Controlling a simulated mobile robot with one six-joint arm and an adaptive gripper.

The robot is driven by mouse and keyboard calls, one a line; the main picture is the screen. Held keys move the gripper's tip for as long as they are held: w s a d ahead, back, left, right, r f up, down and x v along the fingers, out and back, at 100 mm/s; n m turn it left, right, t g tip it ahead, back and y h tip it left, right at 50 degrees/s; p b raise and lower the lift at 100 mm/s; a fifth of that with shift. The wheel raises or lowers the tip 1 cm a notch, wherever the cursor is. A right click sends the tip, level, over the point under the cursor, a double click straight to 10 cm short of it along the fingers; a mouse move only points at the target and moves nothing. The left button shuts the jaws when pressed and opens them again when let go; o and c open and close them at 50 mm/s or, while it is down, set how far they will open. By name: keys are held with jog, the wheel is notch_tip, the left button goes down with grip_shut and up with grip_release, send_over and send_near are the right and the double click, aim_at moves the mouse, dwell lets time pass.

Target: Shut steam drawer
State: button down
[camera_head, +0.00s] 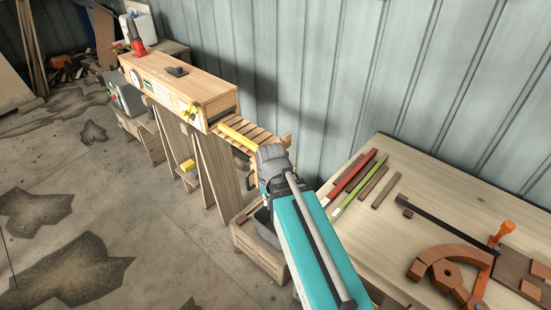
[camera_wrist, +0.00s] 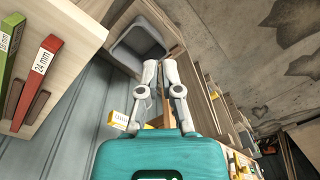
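The wooden steam box (camera_head: 190,88) stands along the wall in the head view. Its slatted drawer (camera_head: 247,131) sticks out of the box's right end, pulled out, with a yellow strip along one side. My gripper (camera_head: 269,156) is at the drawer's outer end, and my teal wrist hides part of that end. In the wrist view, the two fingertips of my gripper (camera_wrist: 160,70) are close together with nothing visible between them. Whether they touch the drawer cannot be told.
A workbench (camera_head: 465,190) with coloured strips, a clamp (camera_head: 504,232) and curved wooden pieces is at the right. A grey bin (camera_wrist: 138,45) in a wooden crate (camera_head: 256,250) stands below my gripper. The corrugated wall (camera_head: 330,80) is close behind.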

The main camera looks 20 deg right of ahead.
jog(key=w+d+f+m+t+y+b, duration=0.1)
jog(key=w+d+m+t+y+b, duration=0.1)
jog(key=w+d+m, duration=0.8)
jog(key=w+d+f+m+t+y+b, duration=0.1)
jog(key=w+d+m+t+b, duration=0.4)
jog(key=w+d+m, duration=0.6)
jog(key=w+f+m+b, duration=0.1)
jog(key=m, duration=0.6)
jog(key=shift+d+y, duration=0.2)
jog(key=shift+y, duration=0.2)
jog(key=shift+s+f, duration=0.1)
